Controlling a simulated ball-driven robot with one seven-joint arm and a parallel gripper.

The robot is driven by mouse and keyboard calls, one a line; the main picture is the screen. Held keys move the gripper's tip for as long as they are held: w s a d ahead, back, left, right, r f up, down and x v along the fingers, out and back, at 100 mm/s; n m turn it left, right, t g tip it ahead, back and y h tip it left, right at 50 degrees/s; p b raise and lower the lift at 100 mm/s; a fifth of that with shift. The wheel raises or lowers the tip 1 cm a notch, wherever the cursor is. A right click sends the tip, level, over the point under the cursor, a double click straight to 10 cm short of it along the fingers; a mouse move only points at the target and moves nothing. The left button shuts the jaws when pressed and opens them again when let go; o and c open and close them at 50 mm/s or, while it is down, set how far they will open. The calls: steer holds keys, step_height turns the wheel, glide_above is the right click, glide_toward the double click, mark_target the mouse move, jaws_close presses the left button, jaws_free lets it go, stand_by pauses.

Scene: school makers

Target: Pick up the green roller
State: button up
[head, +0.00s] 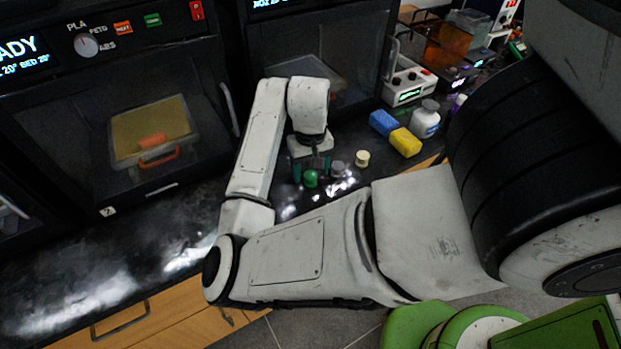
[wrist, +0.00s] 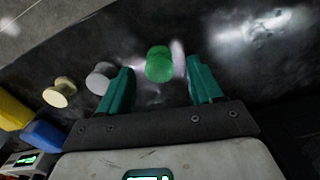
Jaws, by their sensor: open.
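The green roller (head: 311,179) stands on the dark worktop below my gripper in the head view. In the wrist view the green roller (wrist: 159,64) is a short spool shape between and slightly beyond my two teal fingers. My gripper (wrist: 162,85) is open and empty, with a finger on either side of the roller and a visible gap to each. In the head view my gripper (head: 311,168) points down at the worktop, its fingers partly dark and hard to make out.
A grey roller (wrist: 101,78) stands close beside the left finger, with a cream roller (wrist: 60,92) farther left. Yellow (head: 405,142) and blue (head: 383,123) blocks and a white bottle (head: 426,119) stand to the right. Dark printer cabinets (head: 150,130) line the back. The worktop's left side is clear.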

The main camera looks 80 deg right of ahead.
steer(key=shift+f, duration=1.25)
steer(key=shift+c, duration=0.4)
steer(key=c, duration=1)
